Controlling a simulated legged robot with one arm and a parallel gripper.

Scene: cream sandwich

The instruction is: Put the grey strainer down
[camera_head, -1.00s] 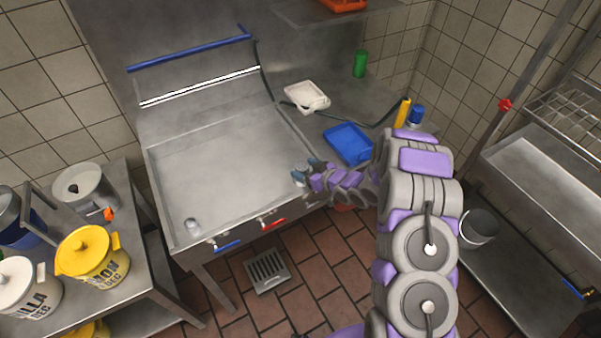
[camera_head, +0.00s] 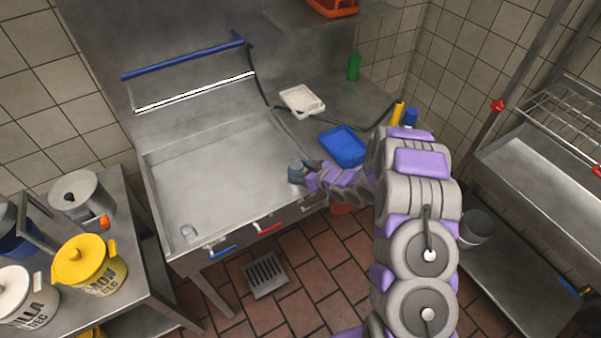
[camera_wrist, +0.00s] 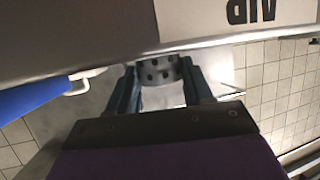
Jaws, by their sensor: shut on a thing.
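The grey strainer (camera_wrist: 158,70), a small metal piece with dark round holes, shows between the fingers in the wrist view. My gripper (camera_wrist: 160,85) is shut on it, with one dark blue finger on each side. In the head view my gripper (camera_head: 300,172) is at the right rim of the steel sink (camera_head: 215,180). The strainer is too small there to tell clearly from the fingertips. I cannot tell whether it touches a surface.
A blue tray (camera_head: 343,147) and white tray (camera_head: 300,101) lie right of the sink. Yellow (camera_head: 88,262) and white (camera_head: 22,298) tubs stand on the left table. The sink's middle is clear.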

